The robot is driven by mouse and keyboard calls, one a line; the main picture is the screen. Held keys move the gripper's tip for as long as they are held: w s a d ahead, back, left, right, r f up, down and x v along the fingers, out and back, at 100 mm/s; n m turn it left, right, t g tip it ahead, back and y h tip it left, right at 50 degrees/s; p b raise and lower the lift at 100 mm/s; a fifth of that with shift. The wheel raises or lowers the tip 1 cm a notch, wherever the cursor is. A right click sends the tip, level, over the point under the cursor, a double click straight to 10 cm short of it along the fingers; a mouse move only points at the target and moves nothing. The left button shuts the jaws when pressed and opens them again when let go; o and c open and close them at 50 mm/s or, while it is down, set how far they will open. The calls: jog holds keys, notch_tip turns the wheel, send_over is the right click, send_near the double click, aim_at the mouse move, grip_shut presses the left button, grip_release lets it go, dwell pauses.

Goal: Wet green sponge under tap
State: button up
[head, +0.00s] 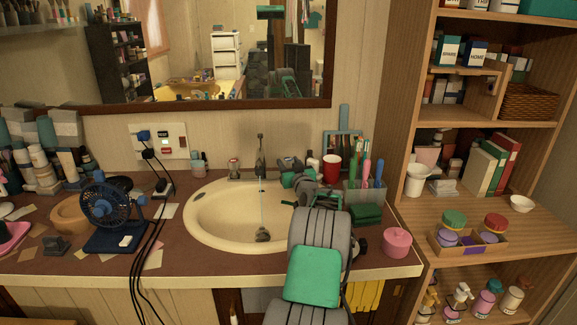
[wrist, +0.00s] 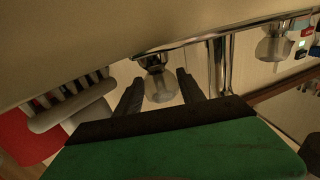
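A dark green block (head: 366,213), which looks like the sponge, lies on the counter to the right of the sink. The tap (head: 261,158) stands at the back of the cream basin (head: 205,222). A thin pale line below its spout looks like running water. My gripper (head: 288,172) is beside the tap on its right, away from the sponge. In the wrist view its two fingers (wrist: 160,84) are apart, on either side of a clear tap knob (wrist: 157,87). I cannot tell whether they touch it. The sponge is not seen between the fingers.
A brush holder (head: 365,192) and a red cup (head: 331,168) stand right of the sink. A pink pot (head: 397,243) sits near the counter's right end. A blue fan (head: 105,213) and cables (head: 150,225) are on the left. The basin's middle looks clear.

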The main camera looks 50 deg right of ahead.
jog(key=o, duration=0.3)
